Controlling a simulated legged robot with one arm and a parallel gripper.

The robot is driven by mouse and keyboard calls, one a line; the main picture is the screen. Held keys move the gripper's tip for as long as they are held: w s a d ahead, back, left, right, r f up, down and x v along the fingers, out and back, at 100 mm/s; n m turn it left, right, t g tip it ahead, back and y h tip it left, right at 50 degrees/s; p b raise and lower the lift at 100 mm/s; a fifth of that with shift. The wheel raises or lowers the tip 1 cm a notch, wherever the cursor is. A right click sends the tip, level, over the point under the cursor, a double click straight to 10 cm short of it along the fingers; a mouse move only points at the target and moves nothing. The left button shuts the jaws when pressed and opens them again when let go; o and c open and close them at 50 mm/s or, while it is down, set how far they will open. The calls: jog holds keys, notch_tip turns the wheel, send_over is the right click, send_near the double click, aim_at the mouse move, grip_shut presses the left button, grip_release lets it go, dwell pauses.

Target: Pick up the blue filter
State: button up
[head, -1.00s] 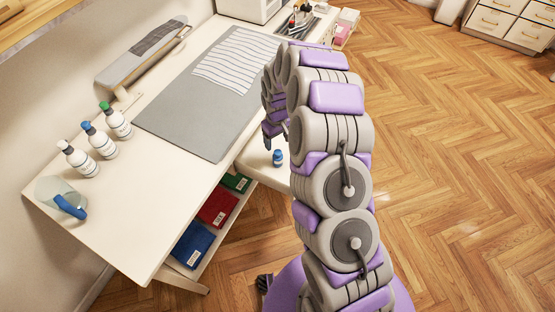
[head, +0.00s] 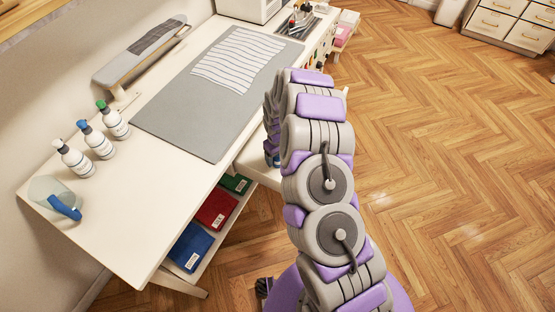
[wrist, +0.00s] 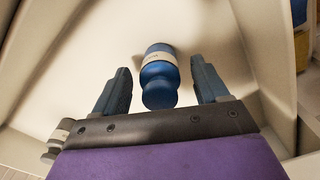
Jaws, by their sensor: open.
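The blue filter (wrist: 160,82) is a small rounded blue piece with a white printed band. In the wrist view it sits on a pale surface (wrist: 90,45) with raised edges. My gripper (wrist: 160,67) is open, with one dark finger on each side of the filter and a visible gap on both sides. Nothing is held. In the head view my arm bends down at the table's right side, and the filter is hidden behind it.
The white table (head: 115,215) carries a grey mat (head: 190,120), several bottles (head: 98,142) and a clear jug (head: 47,193) with a blue handle. Red, green and blue packets (head: 190,247) lie on the shelf below. The wooden floor (head: 450,180) at right is clear.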

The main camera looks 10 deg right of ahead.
jog(key=shift+c, duration=0.4)
jog(key=c, duration=1.1)
